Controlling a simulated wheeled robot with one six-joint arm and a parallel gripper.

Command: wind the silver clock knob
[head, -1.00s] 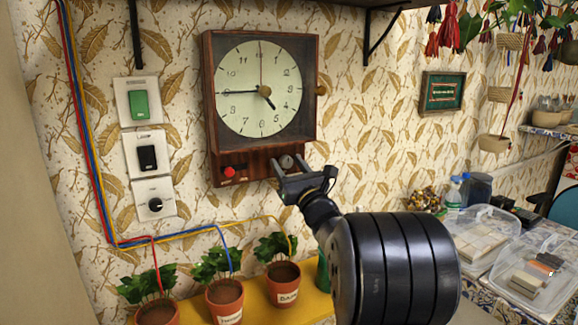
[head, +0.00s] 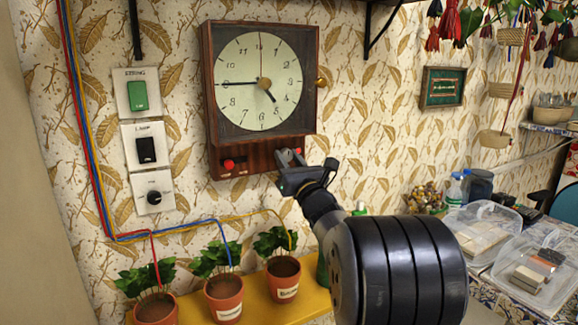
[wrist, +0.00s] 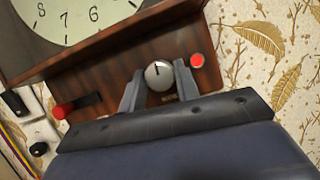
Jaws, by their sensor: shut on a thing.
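The wooden wall clock (head: 210,110) hangs on the wall with a round cream dial (head: 240,105). Its silver knob (wrist: 158,75) is on the lower wooden panel, with a dark mark on its face near the top. My gripper (wrist: 158,82) has one finger on each side of the knob and is shut on it. In the head view my gripper (head: 291,160) is at the right end of the clock's lower panel, and its fingers mostly hide the knob. A red button (wrist: 197,60) is just right of the fingers. A red-ended lever (wrist: 64,110) is at the panel's left.
A brass knob (head: 321,82) is on the clock's right side. Wall switches (head: 145,147) are at the left, with coloured wires (head: 200,230) below. Potted plants (head: 223,292) stand on a yellow shelf (head: 262,310) below the clock. Clear plastic boxes (head: 487,232) are at the right.

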